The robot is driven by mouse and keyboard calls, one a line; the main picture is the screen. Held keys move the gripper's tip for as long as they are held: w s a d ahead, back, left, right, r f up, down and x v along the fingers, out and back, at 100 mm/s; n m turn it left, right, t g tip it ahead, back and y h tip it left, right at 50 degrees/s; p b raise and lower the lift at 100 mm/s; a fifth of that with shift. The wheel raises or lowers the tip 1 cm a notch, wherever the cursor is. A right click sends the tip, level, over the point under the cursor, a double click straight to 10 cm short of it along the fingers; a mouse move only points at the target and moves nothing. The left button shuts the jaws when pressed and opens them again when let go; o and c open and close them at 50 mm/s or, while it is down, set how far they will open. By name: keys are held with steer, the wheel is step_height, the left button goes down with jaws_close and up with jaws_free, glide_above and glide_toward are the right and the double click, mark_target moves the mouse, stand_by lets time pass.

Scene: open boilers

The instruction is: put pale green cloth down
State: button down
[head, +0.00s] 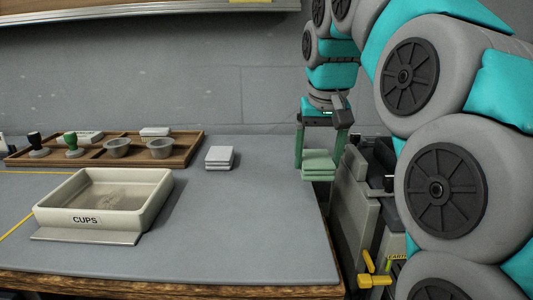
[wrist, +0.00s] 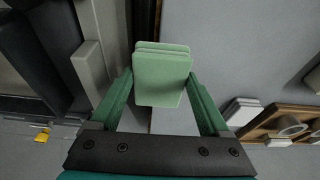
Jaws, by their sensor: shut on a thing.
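The pale green cloth (head: 318,165) is a small folded stack in the head view, at the right edge of the counter. It also shows in the wrist view (wrist: 161,80) between the fingers. My gripper (head: 317,152) has its two green fingers on either side of the cloth and is shut on it. In the wrist view the cloth sits over the counter's edge strip. I cannot tell whether the cloth touches the counter.
A white folded stack (head: 219,157) lies on the grey counter (head: 235,225). A cream tray marked CUPS (head: 105,218) stands at the left. A wooden tray (head: 190,148) with cups and tampers is behind it. Grey machinery (head: 358,190) is right of the counter. The counter's front right is clear.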

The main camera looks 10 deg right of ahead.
steer(key=w+a, duration=0.2)
steer(key=w, duration=0.3)
steer(key=w+a+f+p, duration=0.1)
steer(key=w, duration=0.4)
steer(key=w+a+p, duration=0.1)
steer(key=w+a, duration=0.1)
steer(key=w, duration=0.3)
steer(key=shift+w+a+f, duration=0.15)
steer(key=shift+w+a, duration=0.05)
steer(key=shift+a, duration=0.15)
steer(key=shift+f, duration=1.8)
steer(key=shift+f, duration=0.15)
jaws_free()
steer(key=p+v, duration=0.1)
steer(key=v, duration=0.6)
steer(key=shift+r, duration=0.4)
